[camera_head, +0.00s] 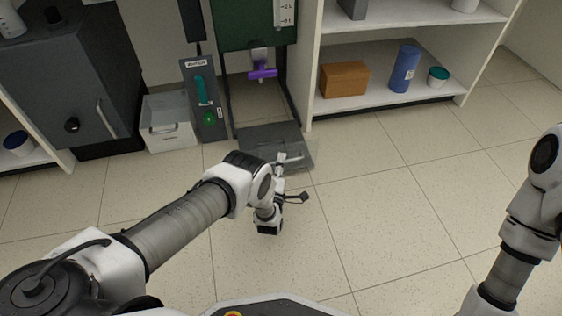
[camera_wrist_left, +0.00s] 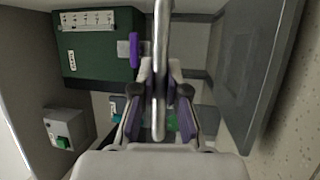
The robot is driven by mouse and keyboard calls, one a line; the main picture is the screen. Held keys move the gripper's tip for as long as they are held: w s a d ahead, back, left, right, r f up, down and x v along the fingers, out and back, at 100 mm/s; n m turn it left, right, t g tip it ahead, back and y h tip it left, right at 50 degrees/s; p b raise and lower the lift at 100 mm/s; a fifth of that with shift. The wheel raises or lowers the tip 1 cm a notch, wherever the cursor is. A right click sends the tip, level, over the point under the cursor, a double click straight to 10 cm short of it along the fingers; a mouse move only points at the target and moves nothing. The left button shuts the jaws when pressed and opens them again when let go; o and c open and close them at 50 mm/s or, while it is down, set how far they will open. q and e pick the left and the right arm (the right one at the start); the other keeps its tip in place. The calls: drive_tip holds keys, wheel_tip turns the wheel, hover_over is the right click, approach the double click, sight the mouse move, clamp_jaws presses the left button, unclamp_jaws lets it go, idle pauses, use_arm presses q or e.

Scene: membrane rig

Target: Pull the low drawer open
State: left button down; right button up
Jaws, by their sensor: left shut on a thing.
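The low drawer (camera_head: 257,136) shows as a dark grey, flat-topped piece at floor level under the rig's frame. A grey panel, which looks like its front, fills the right of the left wrist view (camera_wrist_left: 255,60). A metal bar handle (camera_wrist_left: 161,40) runs down the middle of that view. My left gripper (camera_wrist_left: 160,95) is shut on this bar, one finger on each side. In the head view my left gripper (camera_head: 281,160) reaches the drawer's front edge, and my wrist partly hides the drawer. My right arm is at the right edge; its gripper is out of view.
Above the drawer are a green unit (camera_head: 243,25) and a purple-handled valve (camera_head: 262,73). A switch panel (camera_head: 205,100) and a white bin (camera_head: 168,125) stand to the left. Shelves (camera_head: 395,100) stand to the right. The tiled floor (camera_head: 390,220) in front is clear.

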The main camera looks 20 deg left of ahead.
use_arm(q)
drive_tip(key=c, duration=1.2)
unclamp_jaws()
drive_tip(key=v, duration=1.2)
